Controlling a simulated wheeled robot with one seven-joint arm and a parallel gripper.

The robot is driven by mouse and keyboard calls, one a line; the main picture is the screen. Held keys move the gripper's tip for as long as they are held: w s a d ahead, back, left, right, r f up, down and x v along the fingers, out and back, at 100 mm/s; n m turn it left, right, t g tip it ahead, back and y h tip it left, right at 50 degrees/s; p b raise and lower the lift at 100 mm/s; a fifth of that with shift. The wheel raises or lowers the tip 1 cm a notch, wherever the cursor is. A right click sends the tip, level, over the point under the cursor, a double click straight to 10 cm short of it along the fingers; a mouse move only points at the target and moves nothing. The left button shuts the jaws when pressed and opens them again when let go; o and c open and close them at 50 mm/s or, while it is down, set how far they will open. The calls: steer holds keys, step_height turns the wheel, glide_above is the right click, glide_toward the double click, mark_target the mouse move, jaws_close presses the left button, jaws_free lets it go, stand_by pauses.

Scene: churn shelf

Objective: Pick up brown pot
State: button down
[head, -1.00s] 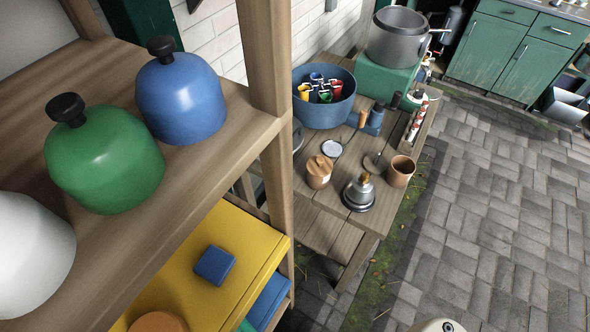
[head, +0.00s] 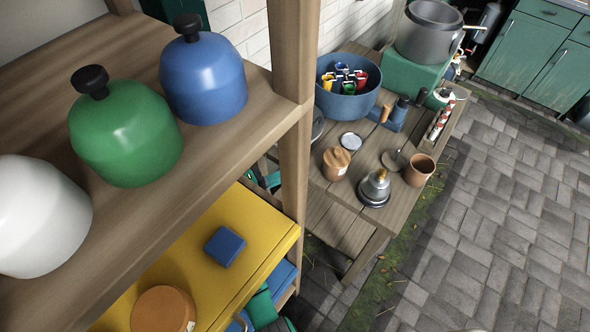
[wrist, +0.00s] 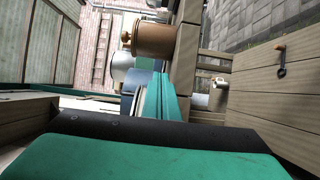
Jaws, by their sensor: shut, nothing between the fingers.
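A round orange-brown pot (head: 163,310) sits on the yellow surface of the lower shelf, cut off by the bottom edge of the head view. A smaller brown lidded pot (head: 336,163) stands upright on the wooden bench. A brown pot with a knob (wrist: 153,41) shows sideways in the wrist view, apart from my gripper; I cannot tell which of the two it is. My gripper (wrist: 150,140) fills the bottom of the wrist view as a dark bar and teal block. It is shut and empty; its fingertips are not clearly seen.
White (head: 38,215), green (head: 125,135) and blue (head: 204,80) pots stand on the upper shelf. A wooden post (head: 294,90) separates the shelf from the bench. The bench holds a blue tub (head: 345,104) and an open brown cup (head: 419,170). Paving (head: 490,220) at right is clear.

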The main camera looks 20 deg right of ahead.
mark_target(317, 165)
steer(key=d, duration=0.8)
steer(key=shift+w+d, duration=0.2)
steer(key=shift+w, duration=0.15)
